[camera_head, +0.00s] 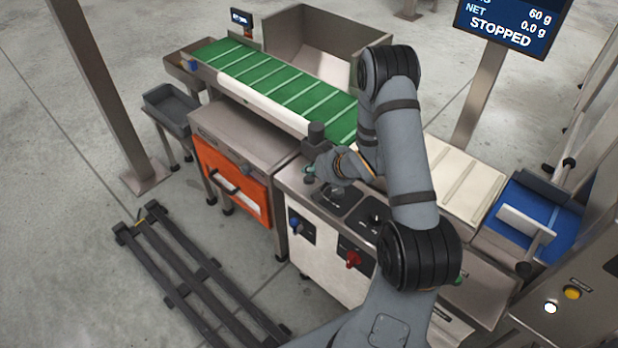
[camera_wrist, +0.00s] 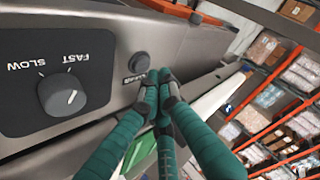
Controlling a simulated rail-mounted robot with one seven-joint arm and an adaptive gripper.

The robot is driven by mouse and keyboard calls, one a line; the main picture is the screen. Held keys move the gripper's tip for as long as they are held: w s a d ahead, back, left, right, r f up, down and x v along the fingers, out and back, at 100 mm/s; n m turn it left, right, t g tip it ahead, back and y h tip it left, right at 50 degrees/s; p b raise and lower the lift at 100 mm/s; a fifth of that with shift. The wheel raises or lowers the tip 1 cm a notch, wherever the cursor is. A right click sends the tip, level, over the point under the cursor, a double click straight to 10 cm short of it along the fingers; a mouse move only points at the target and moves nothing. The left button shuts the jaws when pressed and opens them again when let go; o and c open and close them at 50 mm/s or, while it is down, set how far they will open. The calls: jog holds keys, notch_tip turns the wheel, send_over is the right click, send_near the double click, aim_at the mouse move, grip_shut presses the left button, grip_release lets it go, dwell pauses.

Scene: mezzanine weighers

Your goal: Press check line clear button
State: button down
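In the wrist view a round dark button (camera_wrist: 139,63) sits on the metal panel, with a small label too hard to read. I cannot tell if it is the check line clear button. My gripper (camera_wrist: 162,80) has teal fingers, with their dark tips together just beside this button; I cannot tell if they touch it. In the head view my gripper (camera_head: 310,171) is over the left end of the steel control cabinet's top (camera_head: 296,183). A white button (camera_head: 550,308) and an amber button (camera_head: 572,293) show on a panel at the lower right.
A knob marked SLOW and FAST (camera_wrist: 62,94) sits near the dark button. The cabinet front has a blue knob (camera_head: 295,225) and a red knob (camera_head: 353,259). A green belt (camera_head: 265,80) runs behind. The display (camera_head: 505,22) reads STOPPED.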

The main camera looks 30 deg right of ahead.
aim_at(309, 179)
jog(key=shift+f, duration=0.15)
dwell(0.7)
jog(key=shift+f+b, duration=0.3)
jog(key=shift+b, duration=0.35)
jog(key=shift+f+b, duration=0.4)
jog(key=shift+b, duration=0.1)
dwell(0.3)
dwell(0.4)
jog(key=shift+r+p, duration=0.55)
jog(key=shift+r, duration=0.3)
jog(key=shift+r+p, duration=1.85)
jog(key=shift+r, duration=0.7)
jog(key=shift+w+a+f, duration=0.1)
